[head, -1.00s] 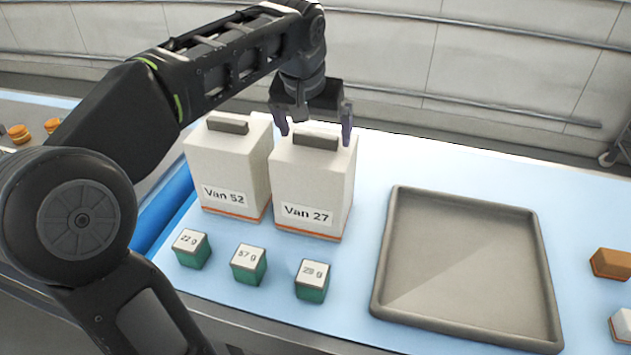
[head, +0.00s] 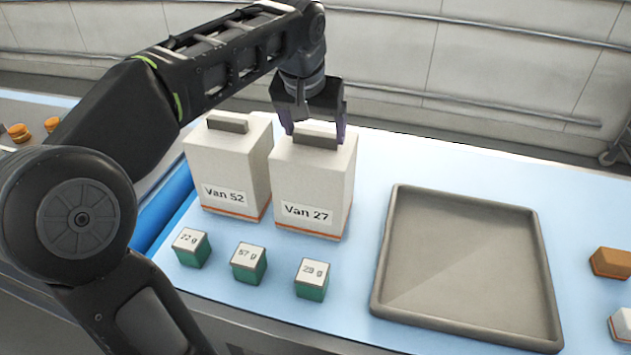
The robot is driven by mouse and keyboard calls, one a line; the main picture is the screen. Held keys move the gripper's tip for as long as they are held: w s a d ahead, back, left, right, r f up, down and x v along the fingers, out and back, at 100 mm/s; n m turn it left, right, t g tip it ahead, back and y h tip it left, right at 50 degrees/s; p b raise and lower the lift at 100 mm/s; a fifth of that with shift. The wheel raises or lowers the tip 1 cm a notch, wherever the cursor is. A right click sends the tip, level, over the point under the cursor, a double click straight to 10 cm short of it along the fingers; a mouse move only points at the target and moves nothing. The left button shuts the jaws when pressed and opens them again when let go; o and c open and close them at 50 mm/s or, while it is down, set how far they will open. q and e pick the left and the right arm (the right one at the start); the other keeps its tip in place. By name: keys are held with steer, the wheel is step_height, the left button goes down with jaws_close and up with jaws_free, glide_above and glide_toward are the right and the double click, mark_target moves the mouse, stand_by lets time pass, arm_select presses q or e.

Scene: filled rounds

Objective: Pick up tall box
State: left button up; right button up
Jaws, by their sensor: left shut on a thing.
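Two tall white boxes with orange bands near the base stand upright side by side on the pale blue table. The left one (head: 226,170) is labelled "Van 52" and the right one (head: 311,180) is labelled "Van 27". Each has a grey handle on top. My left gripper (head: 315,136) reaches down from above onto the "Van 27" box and is shut on its grey handle (head: 315,142). The box still rests on the table. My right gripper is not in view.
Three small green-and-white boxes, "22 g" (head: 191,248), "57 g" (head: 248,263) and "29 g" (head: 312,278), stand in front. An empty grey tray (head: 381,277) lies to the right. Brown (head: 611,263) and white (head: 622,325) blocks sit at the right edge.

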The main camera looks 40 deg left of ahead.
arm_select(q)
steer(key=c, duration=0.9)
steer(key=shift+r, duration=0.2)
